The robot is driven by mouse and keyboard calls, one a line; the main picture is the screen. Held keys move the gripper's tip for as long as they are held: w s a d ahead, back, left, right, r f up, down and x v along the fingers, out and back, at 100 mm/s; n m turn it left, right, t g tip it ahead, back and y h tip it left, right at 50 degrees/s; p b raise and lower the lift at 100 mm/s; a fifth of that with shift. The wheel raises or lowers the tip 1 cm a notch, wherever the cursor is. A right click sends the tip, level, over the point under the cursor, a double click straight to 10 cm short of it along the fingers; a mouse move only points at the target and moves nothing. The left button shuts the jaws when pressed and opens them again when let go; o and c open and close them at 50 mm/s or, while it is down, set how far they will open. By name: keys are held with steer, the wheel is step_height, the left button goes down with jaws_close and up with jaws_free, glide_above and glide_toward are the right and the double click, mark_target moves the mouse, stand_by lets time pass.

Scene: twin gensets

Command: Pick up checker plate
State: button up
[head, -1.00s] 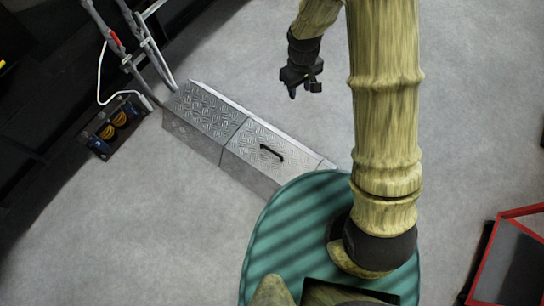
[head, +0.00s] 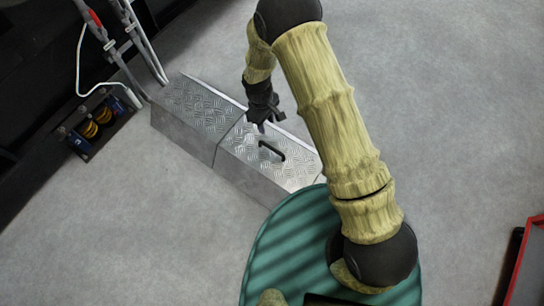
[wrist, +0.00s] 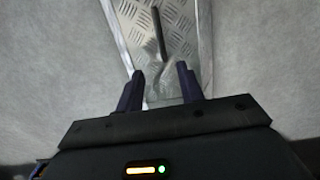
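The checker plate (head: 288,168) is a silver panel with raised tread and a black bar handle (head: 271,151). In the head view it lies on top of a long metal box-like channel on the floor. My gripper (head: 266,124) is just above the plate's upper edge, a little up from the handle. In the wrist view the plate (wrist: 178,28) and its dark handle (wrist: 159,32) show beyond my fingers. My gripper (wrist: 161,82) is open there, its two dark fingers apart with nothing gripped between them. The exact height above the plate is hard to tell.
A second tread panel (head: 196,108) adjoins the plate at left. Grey pipes and a white cable (head: 85,65) stand at upper left, beside a dark box with yellow and blue parts (head: 92,125). A red-edged object (head: 526,262) is at lower right. Grey floor is clear around.

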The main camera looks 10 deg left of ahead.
steer(key=b, duration=0.7)
glide_toward(272, 148)
step_height(272, 148, down, 6)
steer(key=shift+r, duration=0.25)
steer(key=f+b, duration=0.2)
steer(key=f, duration=0.1)
steer(key=d+f+b, duration=0.1)
steer(key=f+b, duration=0.1)
steer(key=shift+s+f, duration=0.1)
steer(key=shift+s, duration=0.05)
jaws_close()
stand_by(1.4)
